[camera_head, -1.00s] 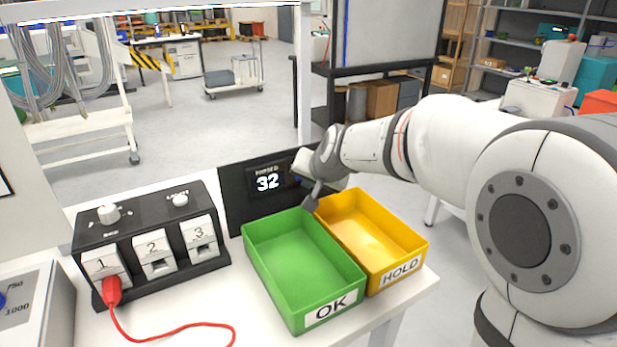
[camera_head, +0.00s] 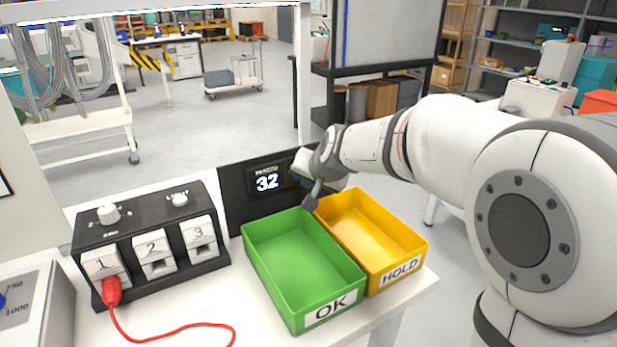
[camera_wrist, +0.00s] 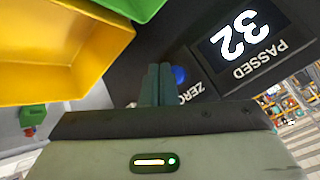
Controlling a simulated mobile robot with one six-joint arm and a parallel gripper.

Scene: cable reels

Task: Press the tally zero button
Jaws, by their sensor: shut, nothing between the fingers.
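The black tally panel (camera_head: 234,197) stands upright behind the green tray, and its display (camera_head: 267,182) reads 32. In the wrist view the display (camera_wrist: 241,42) reads 32 beside the word PASSED. The blue zero button (camera_wrist: 179,75) shows there, partly covered by my fingers, with a ZERO label (camera_wrist: 194,91) beside it. My gripper (camera_wrist: 158,70) is shut and empty, its fingertips very close to the button; I cannot tell whether they touch it. In the head view my gripper (camera_head: 312,196) is in front of the panel's right part, and the button is hidden.
A green OK tray (camera_head: 302,307) and a yellow HOLD tray (camera_head: 412,250) stand empty just in front of the panel. A black test box (camera_head: 147,235) with sockets 1, 2 and 3 is at left, a red lead (camera_head: 112,291) plugged into socket 1.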

